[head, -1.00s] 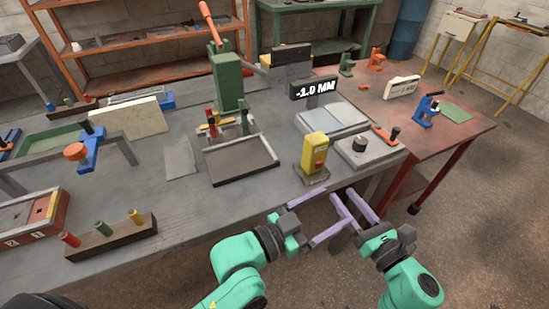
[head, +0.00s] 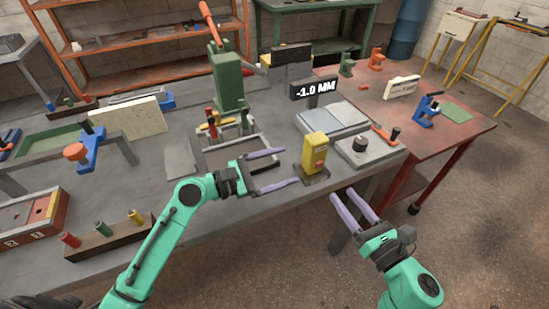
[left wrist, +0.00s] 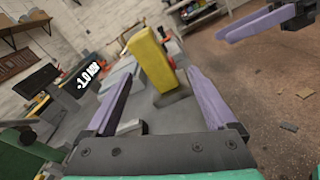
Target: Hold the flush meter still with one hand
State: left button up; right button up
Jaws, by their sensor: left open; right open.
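The flush meter appears to be the yellow upright block (head: 315,152) on a dark base near the front right edge of the bench. A black display (head: 313,89) behind it reads -1.0 MM. My left gripper (head: 290,167) is open and empty, just left of the yellow block with its fingers pointing at it. In the left wrist view the yellow block (left wrist: 152,60) stands upright ahead, between the lines of the two fingers, apparently beyond their tips. My right gripper (head: 342,191) is open and empty, off the bench's front edge, right of the block.
A grey plate with a black knob (head: 360,146) lies right of the block. A framed tray (head: 212,162) and a green lever press (head: 229,88) stand to the left. A wooden rack with coloured handles (head: 103,238) is at the front left. A red table (head: 450,135) adjoins on the right.

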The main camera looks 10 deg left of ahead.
aim_at(326, 142)
pick_arm(q)
jog(key=w+d+n, duration=0.1)
jog(key=w+d, duration=0.2)
jog(key=w+d+r+n, duration=0.1)
jog(key=w+d+n, duration=0.1)
jog(key=w+d, duration=0.1)
jog(key=w+d+n, duration=0.1)
jog(key=w+d, duration=0.2)
jog(key=d, duration=0.1)
jog(key=shift+w+d+r+n+h, duration=0.1)
jog(key=shift+w+r+n+h, duration=0.05)
jog(key=shift+r+n+h, duration=0.15)
grip_shut()
dwell(0.3)
